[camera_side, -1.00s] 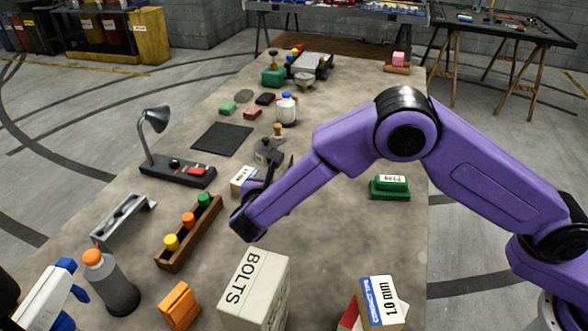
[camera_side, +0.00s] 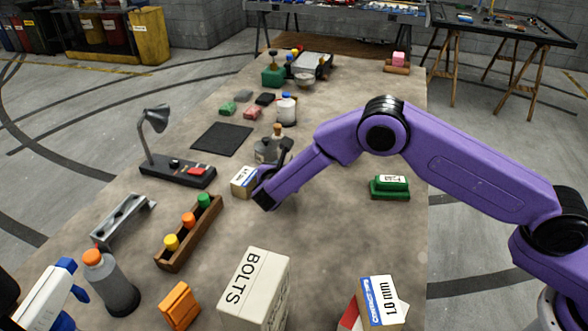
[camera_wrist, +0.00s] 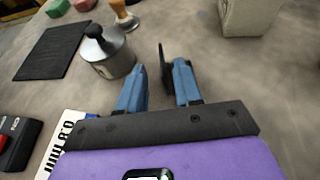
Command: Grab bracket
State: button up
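A grey metal channel piece with cut-outs, which looks like the bracket (camera_side: 122,222), lies at the left of the table in the side view. It does not show in the wrist view. My gripper (camera_side: 283,152) is over the middle of the table, well to the right of it, beside a small white and blue box (camera_side: 243,182). In the wrist view, the blue fingers of my gripper (camera_wrist: 160,80) stand apart with bare table showing between them. A thin dark plate shows by the right finger; I cannot tell what it is. The fingers hold nothing that I can see.
A grey jar with a black knob (camera_wrist: 108,52) stands just left of the fingers. A lamp on a switch base (camera_side: 177,170), a wooden rack with coloured caps (camera_side: 188,235) and a BOLTS box (camera_side: 254,285) stand around.

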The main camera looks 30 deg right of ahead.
aim_at(292, 157)
jog(key=x, duration=0.4)
jog(key=shift+d+r, duration=0.3)
jog(key=shift+w+d+f, duration=0.2)
jog(key=shift+w+d, duration=0.05)
jog(key=shift+w, duration=0.15)
grip_shut()
jog(key=shift+r, duration=0.1)
